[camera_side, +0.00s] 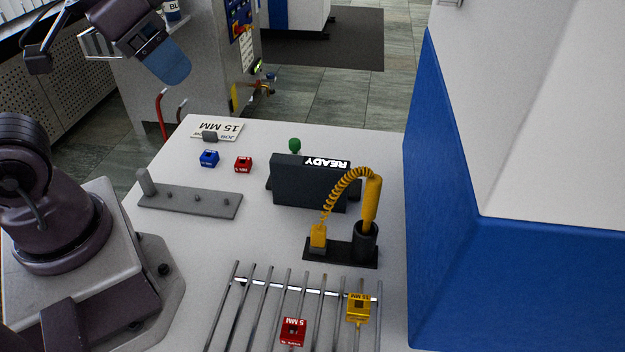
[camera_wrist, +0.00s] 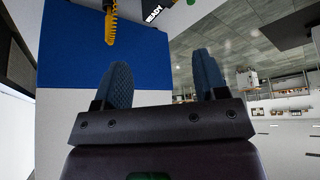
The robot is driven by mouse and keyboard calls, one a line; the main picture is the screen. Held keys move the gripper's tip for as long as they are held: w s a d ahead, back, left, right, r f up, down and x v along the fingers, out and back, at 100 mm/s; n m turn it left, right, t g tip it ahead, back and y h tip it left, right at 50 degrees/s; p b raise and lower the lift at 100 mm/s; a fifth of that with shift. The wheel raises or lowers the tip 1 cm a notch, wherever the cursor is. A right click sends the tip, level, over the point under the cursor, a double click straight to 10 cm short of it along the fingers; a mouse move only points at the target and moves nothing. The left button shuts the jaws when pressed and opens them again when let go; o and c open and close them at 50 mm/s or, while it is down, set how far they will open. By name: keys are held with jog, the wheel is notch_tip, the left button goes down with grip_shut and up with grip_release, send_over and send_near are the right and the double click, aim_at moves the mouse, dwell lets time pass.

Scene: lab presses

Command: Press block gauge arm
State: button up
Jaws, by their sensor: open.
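My gripper (camera_side: 168,62) is at the upper left of the side view, high and well away from the blocks. In the wrist view my gripper (camera_wrist: 163,80) has its two blue fingers apart with nothing between them. A blue block (camera_side: 209,158) and a red block (camera_side: 243,163) sit on the table near a card reading "JOB 15 MM" (camera_side: 217,130). I cannot tell which part is the gauge arm.
A grey plate (camera_side: 190,203) with a post and pegs lies left of a dark box (camera_side: 300,190) reading "READY", with a green knob (camera_side: 294,145) behind. A yellow tool (camera_side: 371,200) with a coiled cord stands in a black holder. A blue-and-white machine (camera_side: 450,200) borders the right.

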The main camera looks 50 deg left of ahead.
jog(key=shift+a, duration=0.1)
jog(key=c, duration=0.5)
jog(key=shift+w+a+f+n+g+y, duration=0.15)
jog(key=shift+a+f+n+g, duration=0.15)
jog(key=shift+a+f, duration=0.15)
jog(key=shift+w+a+f+n+g+y, duration=0.1)
jog(key=shift+a+f+n+g+y, duration=0.1)
jog(key=shift+a+f+n, duration=0.2)
jog(key=c, duration=0.7)
jog(key=w+a+f, duration=0.1)
jog(key=a+f+n+g, duration=0.1)
jog(key=shift+w+a+g, duration=0.3)
jog(key=shift+w+a, duration=0.05)
grip_shut()
jog(key=w+a+f+m+h, duration=0.4)
jog(key=w+a+f+m, duration=0.8)
jog(key=w+f+m, duration=0.1)
jog(key=shift+w+a+g, duration=0.25)
jog(key=shift+w+g, duration=0.05)
jog(key=shift+w, duration=0.55)
